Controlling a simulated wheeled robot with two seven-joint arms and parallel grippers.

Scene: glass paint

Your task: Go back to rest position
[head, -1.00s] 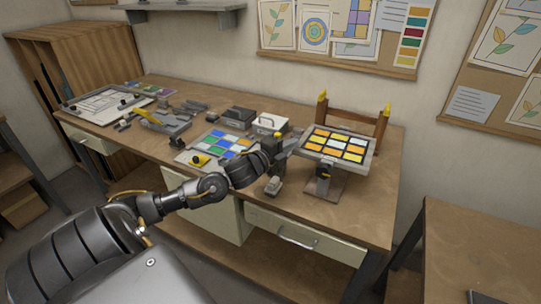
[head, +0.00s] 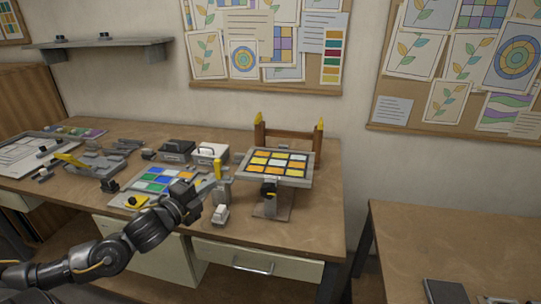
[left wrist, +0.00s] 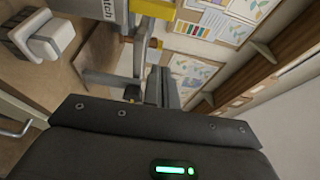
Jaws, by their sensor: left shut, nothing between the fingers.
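My left gripper (head: 207,188) is shut and empty. It is over the front middle of the workbench (head: 318,215), just left of the stand with the tilted panel of yellow, orange and white squares (head: 276,165). It looks apart from that panel. In the left wrist view the dark fingers of my left gripper (left wrist: 160,87) point away over the bench, with nothing between them. My right gripper is not in view.
A colour-square board (head: 158,186) lies left of my left gripper. A small light block (head: 220,214) stands close by. Dark and white boxes (head: 210,153) sit behind. A wooden rack (head: 288,137) is behind the panel. A second table (head: 450,240) stands at right, with open floor between.

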